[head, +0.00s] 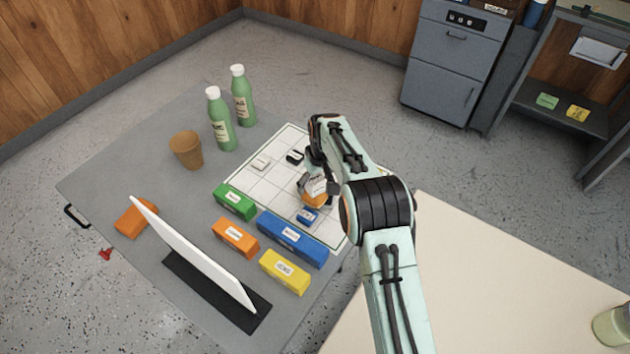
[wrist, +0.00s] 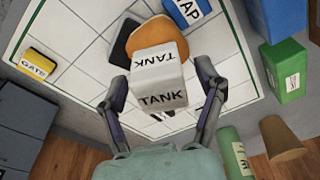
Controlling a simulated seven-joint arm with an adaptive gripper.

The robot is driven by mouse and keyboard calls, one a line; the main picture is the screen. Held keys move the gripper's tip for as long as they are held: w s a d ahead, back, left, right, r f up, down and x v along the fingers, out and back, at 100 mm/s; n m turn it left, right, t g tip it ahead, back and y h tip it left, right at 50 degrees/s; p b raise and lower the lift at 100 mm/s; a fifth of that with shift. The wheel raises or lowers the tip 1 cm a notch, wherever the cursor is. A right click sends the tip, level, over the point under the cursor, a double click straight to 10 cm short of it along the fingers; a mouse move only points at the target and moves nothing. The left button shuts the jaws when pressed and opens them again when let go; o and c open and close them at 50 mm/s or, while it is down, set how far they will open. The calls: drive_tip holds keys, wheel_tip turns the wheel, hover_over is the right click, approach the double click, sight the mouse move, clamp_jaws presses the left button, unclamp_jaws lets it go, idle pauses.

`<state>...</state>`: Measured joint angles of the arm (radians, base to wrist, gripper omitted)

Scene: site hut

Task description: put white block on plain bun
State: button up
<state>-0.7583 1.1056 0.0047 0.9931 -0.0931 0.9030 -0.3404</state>
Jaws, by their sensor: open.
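The white block (wrist: 158,84), marked TANK, sits between the fingers of my gripper (wrist: 163,88) in the wrist view. The fingers stand apart on either side of it. The white block (head: 315,184) also shows in the head view, partly behind my arm. A rounded orange-brown bun (wrist: 155,34) lies just beyond the block and is partly covered by it. In the head view the bun (head: 313,199) shows below the block. The block appears to rest on the bun, but their contact is hidden.
The white gridded board (head: 232,176) also holds a blue TAP block (wrist: 187,11), a yellow GATE block (wrist: 40,64) and a dark piece (wrist: 124,42). Green (head: 235,201), blue (head: 293,239) and yellow (head: 285,271) boxes line its near side. Green bottles (head: 221,122) and a brown cup (head: 187,151) stand left.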

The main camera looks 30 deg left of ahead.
sight(319, 183)
wheel_tip(319, 183, up, 12)
drive_tip(key=d, duration=0.2)
drive_tip(key=s+d+r+m, duration=0.25)
drive_tip(key=d+r, duration=0.25)
drive_tip(key=d, duration=0.5)
drive_tip(key=s+d+r+m, duration=0.2)
drive_tip(key=d+r+m, duration=0.15)
drive_tip(key=d, duration=0.65)
drive_tip(key=s+d+f+m, duration=0.1)
drive_tip(key=s+d+m, duration=0.2)
drive_tip(key=s+d, duration=0.4)
drive_tip(key=s+d+f+m, duration=0.1)
drive_tip(key=s+d+m, duration=0.2)
drive_tip(key=s+d, duration=0.5)
drive_tip(key=s, duration=0.6)
drive_tip(key=shift+s+d+f+g+h, duration=0.2)
drive_tip(key=shift+g+h, duration=0.2)
